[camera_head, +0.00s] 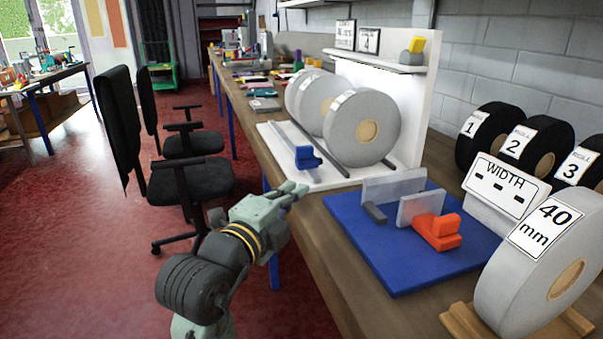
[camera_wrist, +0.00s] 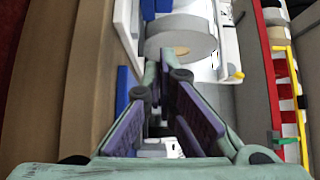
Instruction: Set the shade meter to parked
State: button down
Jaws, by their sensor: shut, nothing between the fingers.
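No part is clearly labelled as the shade meter. One candidate is a small grey rounded device with a yellow top (camera_head: 412,50), on a white shelf at the back; its setting cannot be read. A yellow piece (camera_wrist: 238,75) shows at the right in the wrist view, perhaps part of it. My gripper (camera_head: 294,190) is shut and empty, beside the table's front edge, short of the blue slider and well away from the shelf. In the wrist view its fingers (camera_wrist: 164,70) point towards a grey roll.
A blue slider (camera_head: 308,158) sits on a rail before several grey rolls (camera_head: 362,125). A blue board (camera_head: 405,272) carries upright grey plates and an orange block (camera_head: 437,232). A 40 mm roll (camera_head: 490,285) stands at the front right. Chairs (camera_head: 190,180) stand left of the table.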

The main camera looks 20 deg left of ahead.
jog(key=p, duration=0.3)
send_near(307, 157)
jog(key=w+d, duration=0.2)
jog(key=d, duration=0.1)
jog(key=w+d, duration=0.1)
jog(key=d, duration=0.1)
jog(key=shift+d+r, duration=0.1)
jog(key=shift+d, duration=0.1)
jog(key=w+a, duration=0.2)
jog(key=shift+w, duration=0.25)
jog(key=shift+w+a+p, duration=0.2)
jog(key=shift+w+p, duration=0.05)
jog(key=shift+p, duration=0.05)
